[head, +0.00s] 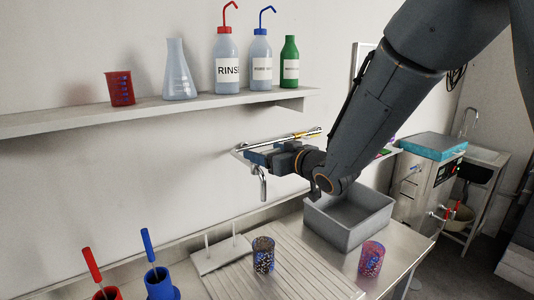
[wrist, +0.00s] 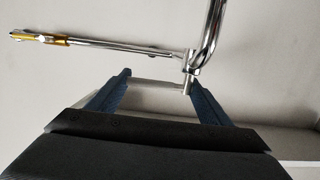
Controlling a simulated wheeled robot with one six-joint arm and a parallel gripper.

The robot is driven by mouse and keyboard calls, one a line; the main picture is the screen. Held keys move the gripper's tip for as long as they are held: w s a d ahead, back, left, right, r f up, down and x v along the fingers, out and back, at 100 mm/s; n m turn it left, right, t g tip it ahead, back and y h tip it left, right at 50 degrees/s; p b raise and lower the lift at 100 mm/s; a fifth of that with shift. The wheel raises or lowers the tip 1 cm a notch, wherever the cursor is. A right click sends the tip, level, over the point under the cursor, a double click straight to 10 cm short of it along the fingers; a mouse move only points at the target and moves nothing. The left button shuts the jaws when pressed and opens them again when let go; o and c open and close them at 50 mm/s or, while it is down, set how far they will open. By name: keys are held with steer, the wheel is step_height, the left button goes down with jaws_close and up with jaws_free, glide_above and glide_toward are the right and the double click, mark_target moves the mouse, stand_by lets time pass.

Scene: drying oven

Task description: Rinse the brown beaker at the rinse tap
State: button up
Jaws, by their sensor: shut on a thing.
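The brown beaker (head: 263,255), speckled with dark and blue marks, stands upright on the ribbed drainboard (head: 308,268), well below my gripper and apart from it. My gripper (head: 252,157) is at the chrome rinse tap (head: 263,187) on the wall, just above its down-turned spout. In the wrist view my two blue fingers (wrist: 160,80) are apart, with a pale grey piece (wrist: 155,97) between them. The tap (wrist: 205,45) crosses close to the right fingertip there. My gripper is shut on the pale piece; I cannot tell exactly what part it is.
A grey basin (head: 350,222) lies right of the drainboard, with a reddish beaker (head: 371,259) in front. A peg rack (head: 222,255) and red and blue holders (head: 160,284) stand at left. A wall shelf (head: 150,117) carries bottles, a flask and a red beaker.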

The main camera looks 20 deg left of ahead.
steer(key=o, duration=1.1)
steer(key=b+v, duration=0.2)
steer(key=v, duration=0.6)
steer(key=d+f+m+g+h, duration=0.1)
steer(key=d+f+m+h, duration=0.2)
steer(key=d+f+h, duration=0.5)
steer(key=d+f+m+h, duration=0.1)
steer(key=d+f+m, duration=0.3)
steer(key=d, duration=0.8)
steer(key=s+d+f+m+g+h, duration=0.1)
steer(key=s+d+f+g, duration=0.3)
steer(key=s, duration=0.6)
steer(key=s+d+f+m+g+h, duration=0.2)
steer(key=s+d+f+g, duration=0.2)
steer(key=s+d+f, duration=0.2)
steer(key=s+d, duration=0.2)
steer(key=s, duration=0.2)
steer(key=shift+s+b, duration=0.15)
steer(key=shift+b, duration=0.25)
